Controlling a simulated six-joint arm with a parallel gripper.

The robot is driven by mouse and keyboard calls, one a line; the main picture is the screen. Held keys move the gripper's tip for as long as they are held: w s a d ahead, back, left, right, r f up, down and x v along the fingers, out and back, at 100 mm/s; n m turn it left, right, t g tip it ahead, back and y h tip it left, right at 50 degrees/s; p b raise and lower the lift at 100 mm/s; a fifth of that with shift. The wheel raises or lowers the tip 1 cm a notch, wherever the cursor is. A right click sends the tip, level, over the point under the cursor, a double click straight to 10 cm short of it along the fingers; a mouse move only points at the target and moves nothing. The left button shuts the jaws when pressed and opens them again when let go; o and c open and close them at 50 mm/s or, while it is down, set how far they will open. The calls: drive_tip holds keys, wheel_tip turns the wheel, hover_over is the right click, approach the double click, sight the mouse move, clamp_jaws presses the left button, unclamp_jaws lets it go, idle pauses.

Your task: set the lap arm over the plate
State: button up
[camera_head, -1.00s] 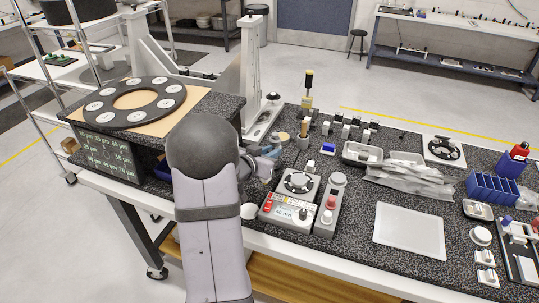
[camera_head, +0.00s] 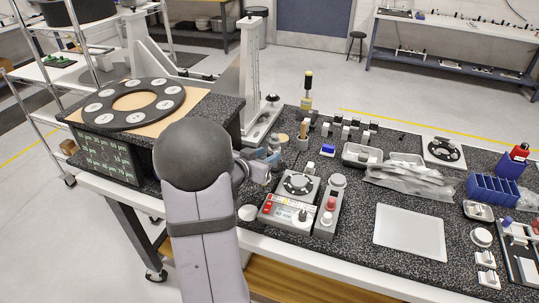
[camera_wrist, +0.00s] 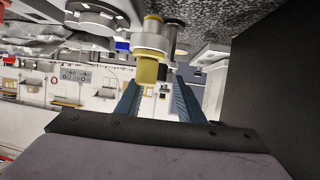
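A small grey machine (camera_head: 287,211) stands at the bench's front, with a dark round plate (camera_head: 299,184) on top and a red-marked front panel. I cannot tell for sure which part is the lap arm. My gripper (camera_head: 268,166) is left of and a little behind this machine, partly hidden by my own arm. In the wrist view, my gripper's two blue fingers (camera_wrist: 157,92) stand apart. A yellow and metal cylinder (camera_wrist: 149,54) shows between and beyond the fingertips; I cannot tell if it touches them. No held thing is visible.
A narrow grey unit (camera_head: 331,207) with a red knob stands right of the machine. A large dark ring with pale pads (camera_head: 130,103) lies at left. Small trays (camera_head: 362,155), bags (camera_head: 410,178) and a blue bin (camera_head: 493,189) are to the right. A pale flat tray (camera_head: 409,231) lies at front.

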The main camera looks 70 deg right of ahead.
drive_tip(key=shift+v, duration=2.3)
